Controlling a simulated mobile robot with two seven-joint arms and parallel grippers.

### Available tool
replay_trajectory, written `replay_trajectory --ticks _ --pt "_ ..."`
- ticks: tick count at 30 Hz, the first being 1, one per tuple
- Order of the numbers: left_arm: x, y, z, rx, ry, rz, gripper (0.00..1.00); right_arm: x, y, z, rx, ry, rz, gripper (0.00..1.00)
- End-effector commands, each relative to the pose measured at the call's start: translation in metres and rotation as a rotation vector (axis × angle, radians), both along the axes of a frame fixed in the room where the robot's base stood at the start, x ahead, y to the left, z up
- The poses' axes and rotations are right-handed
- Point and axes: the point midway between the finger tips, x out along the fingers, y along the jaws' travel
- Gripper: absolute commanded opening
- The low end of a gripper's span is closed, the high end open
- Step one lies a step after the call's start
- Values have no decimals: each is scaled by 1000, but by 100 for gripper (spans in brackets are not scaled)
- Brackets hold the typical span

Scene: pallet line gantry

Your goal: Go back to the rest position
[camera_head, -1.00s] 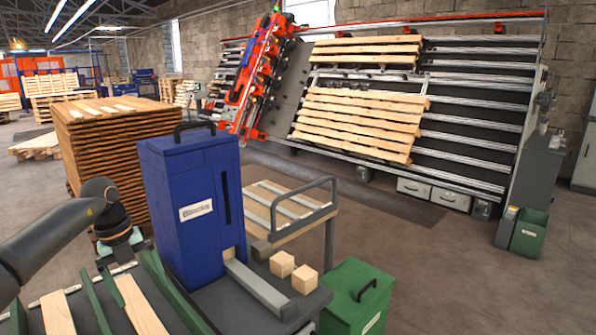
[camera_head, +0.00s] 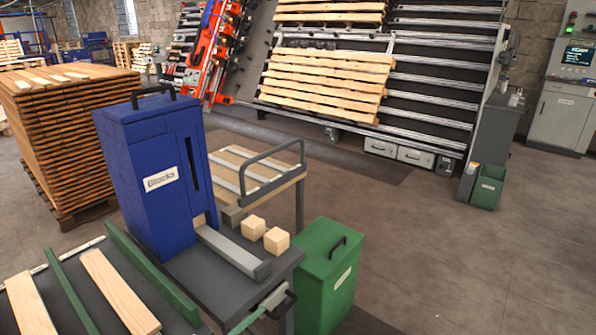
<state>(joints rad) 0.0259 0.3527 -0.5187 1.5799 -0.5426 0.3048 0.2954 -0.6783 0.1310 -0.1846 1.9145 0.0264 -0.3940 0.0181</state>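Neither of my grippers shows in the head view, and no part of my arms is visible now. In front of me a blue box labelled Blocks (camera_head: 152,185) stands upright on a dark grey bench (camera_head: 190,268). Two wooden blocks, one (camera_head: 253,227) beside the other (camera_head: 277,240), sit on the bench to the right of the box's grey chute (camera_head: 232,252).
Boards lie between green rails (camera_head: 150,274) at the lower left. A green lidded bin (camera_head: 325,272) stands right of the bench, and a cart (camera_head: 262,180) behind it. A pallet stack (camera_head: 75,135) is at left. Floor (camera_head: 440,260) at right is clear.

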Motion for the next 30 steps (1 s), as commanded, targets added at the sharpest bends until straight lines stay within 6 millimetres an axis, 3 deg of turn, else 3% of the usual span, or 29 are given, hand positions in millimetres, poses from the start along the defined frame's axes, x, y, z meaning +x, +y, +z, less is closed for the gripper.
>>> replay_trajectory --ticks 5,9,12,16,20,30 --pt "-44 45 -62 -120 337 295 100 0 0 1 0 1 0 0" --pt "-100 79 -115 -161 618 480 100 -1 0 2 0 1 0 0" --pt "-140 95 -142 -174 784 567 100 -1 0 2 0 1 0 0" --pt "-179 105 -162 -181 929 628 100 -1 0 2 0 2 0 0" --pt "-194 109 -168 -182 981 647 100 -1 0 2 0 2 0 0" --pt "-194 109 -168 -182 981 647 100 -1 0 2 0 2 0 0"
